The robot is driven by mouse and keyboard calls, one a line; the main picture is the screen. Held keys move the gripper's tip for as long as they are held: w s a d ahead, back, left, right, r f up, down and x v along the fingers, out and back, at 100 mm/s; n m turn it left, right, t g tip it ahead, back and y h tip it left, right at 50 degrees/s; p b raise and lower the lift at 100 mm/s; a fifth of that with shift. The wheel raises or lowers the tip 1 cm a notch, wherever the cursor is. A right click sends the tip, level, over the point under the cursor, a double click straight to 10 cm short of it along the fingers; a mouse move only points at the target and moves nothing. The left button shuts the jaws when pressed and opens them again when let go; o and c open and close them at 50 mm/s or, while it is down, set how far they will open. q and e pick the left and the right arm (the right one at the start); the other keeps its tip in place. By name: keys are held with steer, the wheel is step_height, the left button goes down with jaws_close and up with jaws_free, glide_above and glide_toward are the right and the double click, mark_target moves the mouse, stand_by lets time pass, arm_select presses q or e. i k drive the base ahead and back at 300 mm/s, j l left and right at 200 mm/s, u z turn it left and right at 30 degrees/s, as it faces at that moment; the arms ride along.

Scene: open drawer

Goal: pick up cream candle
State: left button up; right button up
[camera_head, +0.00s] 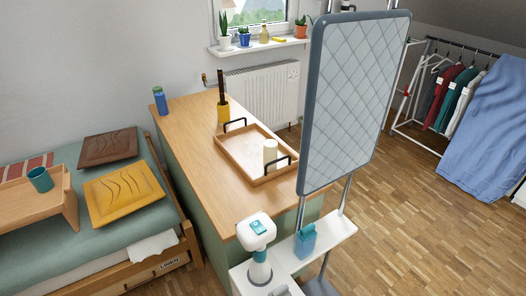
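A cream cylinder (270,152), which looks like the candle, stands upright in a wooden tray (232,152) with dark handles. It is near the tray's right end, by the handle (279,166). The tray lies on a long wooden-topped cabinet (188,137). Neither of my grippers can be made out in the head view, and nothing is touching the candle.
A tall quilted grey panel (356,100) stands at the right of the cabinet. A bed (60,245) is at left. Wooden floor (410,225) is free at right.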

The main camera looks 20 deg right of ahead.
mark_target(271, 146)
steer(key=u, duration=0.15)
steer(key=i+j+z, duration=0.1)
steer(key=j, duration=0.25)
steer(key=i+j+z, duration=0.1)
steer(key=j, duration=0.25)
steer(key=i+j+z, duration=0.1)
steer(key=i+j, duration=0.15)
steer(key=j, duration=0.15)
steer(key=i+j+z, duration=0.1)
steer(key=j, duration=0.25)
steer(key=i+j+z, duration=0.1)
steer(key=j, duration=0.3)
steer(key=i+j, duration=0.1)
steer(key=j, duration=0.3)
steer(key=j+z, duration=0.3)
steer(key=z, duration=1.15)
steer(key=i+j+u, duration=0.3)
steer(key=u, duration=0.15)
